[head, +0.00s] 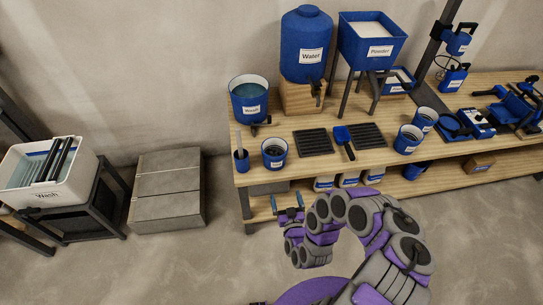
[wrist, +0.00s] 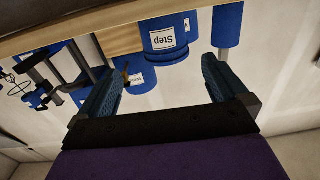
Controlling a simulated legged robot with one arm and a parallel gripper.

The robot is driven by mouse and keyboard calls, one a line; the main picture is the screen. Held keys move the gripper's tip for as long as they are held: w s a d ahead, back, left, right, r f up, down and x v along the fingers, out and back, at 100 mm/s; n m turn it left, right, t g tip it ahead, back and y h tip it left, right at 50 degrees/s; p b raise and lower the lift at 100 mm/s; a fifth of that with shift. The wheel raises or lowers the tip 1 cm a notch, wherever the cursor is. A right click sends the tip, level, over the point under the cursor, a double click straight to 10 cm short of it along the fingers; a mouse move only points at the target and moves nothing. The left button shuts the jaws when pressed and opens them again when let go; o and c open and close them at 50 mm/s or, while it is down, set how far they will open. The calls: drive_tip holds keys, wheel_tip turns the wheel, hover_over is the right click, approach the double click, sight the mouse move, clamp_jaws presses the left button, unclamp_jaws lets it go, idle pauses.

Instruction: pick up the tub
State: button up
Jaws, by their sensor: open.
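Several blue tubs stand on the wooden bench. One labelled tub (head: 275,152), with dark contents, is near the bench's front left edge. Two more, a front tub (head: 408,139) and a rear tub (head: 425,119), stand right of the dark mats. Which one is the task's tub I cannot tell. My gripper (head: 288,201) is open and empty, in front of the bench's front edge and apart from the tubs. The wrist view is upside down; a blue tub labelled "Step" (wrist: 163,36) shows beyond and between my open fingers (wrist: 160,85).
The bench (head: 330,172) also carries a rinse bucket (head: 249,100), a slim blue cup (head: 241,160), a water tank (head: 306,45), a powder hopper (head: 371,43) and a blue scoop (head: 343,140). A white wash basin (head: 48,185) and grey boxes (head: 167,190) stand left. Floor between is clear.

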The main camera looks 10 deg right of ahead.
drive_tip(key=p, duration=0.4)
approach(277, 166)
drive_tip(key=w, duration=0.4)
drive_tip(key=shift+w+d+f+b, duration=0.25)
drive_tip(key=shift+w+f+b, duration=0.05)
drive_tip(key=shift+b, duration=0.05)
drive_tip(key=shift+w, duration=0.2)
drive_tip(key=shift+w+a, duration=0.35)
drive_tip(key=shift+a, duration=0.1)
drive_tip(key=w+b, duration=0.1)
drive_tip(key=w, duration=0.3)
drive_tip(key=shift+w+r+b, duration=0.15)
drive_tip(key=shift+r+b, duration=0.05)
drive_tip(key=shift+b, duration=0.2)
drive_tip(key=shift+w+d, duration=0.15)
drive_tip(key=shift+d, duration=0.15)
drive_tip(key=shift+a, duration=0.35)
drive_tip(key=c, duration=0.6)
drive_tip(key=shift+d+r, duration=0.1)
drive_tip(key=shift+d, duration=0.05)
drive_tip(key=c, duration=0.8)
